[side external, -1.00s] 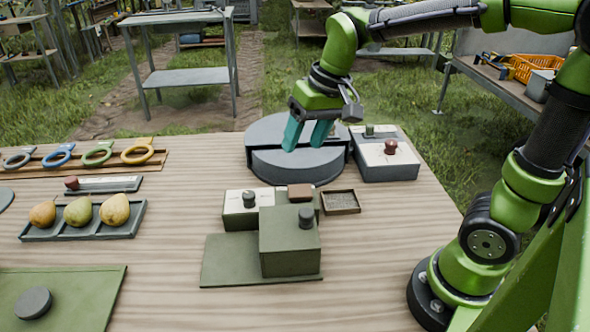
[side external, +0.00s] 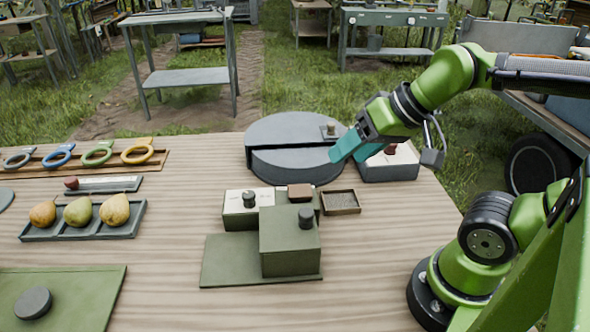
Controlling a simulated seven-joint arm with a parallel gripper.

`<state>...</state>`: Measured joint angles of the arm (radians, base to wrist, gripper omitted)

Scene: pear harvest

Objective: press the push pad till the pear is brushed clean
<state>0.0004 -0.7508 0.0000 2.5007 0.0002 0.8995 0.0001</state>
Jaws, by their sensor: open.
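Three pears (side external: 77,210) lie in a dark tray (side external: 40,233) at the left of the table. A green housing (side external: 288,250) with a dark round knob (side external: 306,217) stands near the middle. A dark round pad (side external: 34,302) sits on a green plate (side external: 85,292) at the lower left. I cannot tell which of these is the push pad, and no pear shows being brushed. My gripper (side external: 352,154) has teal fingers, open and empty, tilted down-left. In the picture it overlaps the right edge of a round grey drum (side external: 290,165) and partly hides a white-topped box (side external: 397,168).
Behind the green housing are a white-topped unit (side external: 236,202) with a black knob, a brown block (side external: 300,191) and a small gritty tray (side external: 341,202). Coloured rings (side external: 97,153) lie at the back left. Table between pears and housing is clear.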

